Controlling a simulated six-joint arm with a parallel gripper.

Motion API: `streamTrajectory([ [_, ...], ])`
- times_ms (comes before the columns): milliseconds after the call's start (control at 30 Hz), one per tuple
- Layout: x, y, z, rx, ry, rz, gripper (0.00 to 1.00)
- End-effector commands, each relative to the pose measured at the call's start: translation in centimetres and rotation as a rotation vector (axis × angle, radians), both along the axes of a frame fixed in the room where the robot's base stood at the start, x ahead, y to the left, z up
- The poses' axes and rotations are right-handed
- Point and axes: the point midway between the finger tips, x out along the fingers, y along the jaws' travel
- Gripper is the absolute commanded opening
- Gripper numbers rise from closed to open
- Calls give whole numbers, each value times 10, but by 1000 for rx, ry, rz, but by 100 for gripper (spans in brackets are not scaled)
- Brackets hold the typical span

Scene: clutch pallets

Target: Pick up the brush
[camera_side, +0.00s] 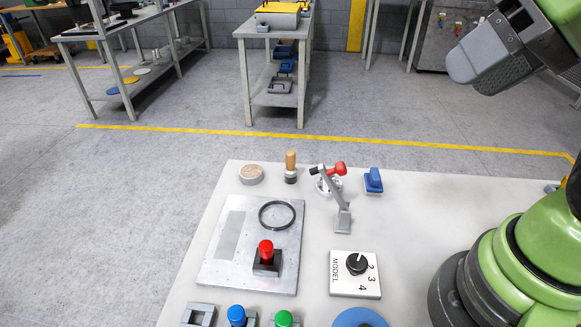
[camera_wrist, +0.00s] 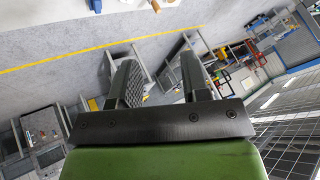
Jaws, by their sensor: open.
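Two things on the pale work table could be the brush, and I cannot tell which for sure. One is a short upright piece (camera_side: 290,167) with a wooden handle and dark lower end, at the table's back edge. The other is a blue block with a raised grip (camera_side: 373,181), further right on the same edge. The wrist view shows a blue thing (camera_wrist: 95,5) and a wood-coloured one (camera_wrist: 156,5), cut off at the top. My gripper (camera_side: 472,68) is high at the upper right, well away from both. Its two fingers (camera_wrist: 155,65) are apart with nothing between them.
A red-handled lever clamp (camera_side: 342,205) stands between the two candidates. A round tan-topped tin (camera_side: 251,174) is at left. A metal plate (camera_side: 219,273) carries a black ring (camera_side: 277,214) and a red knob (camera_side: 266,250). A MODEL dial (camera_side: 357,265) sits in front.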

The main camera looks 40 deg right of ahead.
Motion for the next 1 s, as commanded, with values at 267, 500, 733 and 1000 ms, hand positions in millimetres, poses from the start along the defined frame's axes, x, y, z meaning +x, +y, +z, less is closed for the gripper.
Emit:
streamTrajectory([
  [267, 0, 0, 0, 0, 0, 0, 43],
  [500, 0, 0, 0, 0, 0, 0, 52],
  [733, 1, 0, 0, -7, 2, 6, 52],
  [1000, 46, -17, -8, -380, 75, 333, 52],
])
